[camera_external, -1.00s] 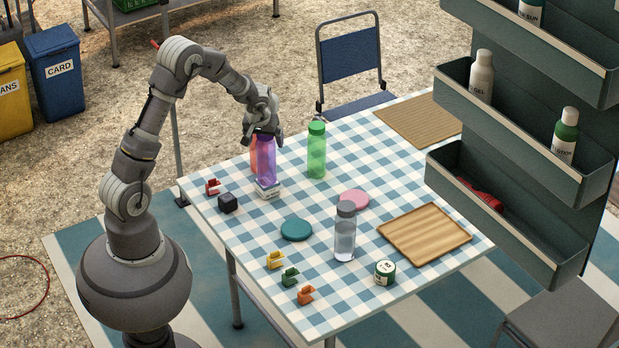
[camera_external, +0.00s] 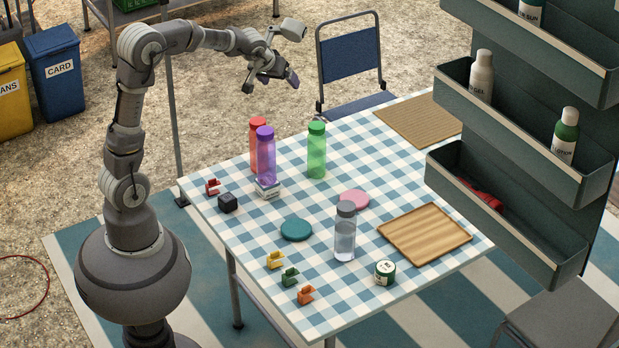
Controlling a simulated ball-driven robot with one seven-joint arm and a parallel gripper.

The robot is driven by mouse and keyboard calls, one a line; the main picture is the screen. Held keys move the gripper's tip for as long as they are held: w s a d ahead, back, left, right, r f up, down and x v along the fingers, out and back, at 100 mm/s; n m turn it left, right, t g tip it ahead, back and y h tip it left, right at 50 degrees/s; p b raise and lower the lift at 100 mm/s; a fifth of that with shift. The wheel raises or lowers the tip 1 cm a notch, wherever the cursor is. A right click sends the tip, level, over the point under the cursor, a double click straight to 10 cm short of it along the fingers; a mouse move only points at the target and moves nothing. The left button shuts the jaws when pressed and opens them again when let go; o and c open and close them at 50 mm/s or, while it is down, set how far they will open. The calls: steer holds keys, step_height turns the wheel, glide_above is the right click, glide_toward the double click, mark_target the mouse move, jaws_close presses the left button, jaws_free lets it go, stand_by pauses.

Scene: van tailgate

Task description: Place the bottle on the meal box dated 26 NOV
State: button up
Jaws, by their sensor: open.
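A purple bottle (camera_external: 265,158) stands upright at the far left of the table, seemingly on top of a small white box (camera_external: 268,190). The print on the box is too small to read, so I cannot tell its date. A red bottle (camera_external: 256,140) stands just behind the purple one and is partly hidden by it. A green bottle (camera_external: 316,152) stands to their right. A clear bottle with a grey cap (camera_external: 345,232) stands nearer the front. My gripper (camera_external: 270,86) is open and empty, raised well above the purple bottle and apart from it.
A dark shelf rack (camera_external: 520,145) rises at the right.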

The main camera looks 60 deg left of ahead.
steer(key=s+d+r+m+t+h, duration=0.1)
steer(key=d+r+m+t, duration=0.15)
steer(key=r, duration=0.75)
steer(key=s+d+r+m+t, duration=0.1)
steer(key=d+r+t, duration=0.15)
steer(key=r, duration=0.85)
steer(key=s+d+r+m+t+h, duration=0.1)
steer(key=s+d+r+t, duration=0.1)
steer(key=r, duration=0.7)
steer(key=s+d+r+m+t+h, duration=0.1)
steer(key=s+d+r+m, duration=0.1)
steer(key=s+d+r, duration=0.2)
steer(key=s+r, duration=0.3)
steer(key=r, duration=0.3)
steer(key=shift+s+d+t, duration=0.15)
steer(key=shift+d+t, duration=0.1)
steer(key=shift+t, duration=0.15)
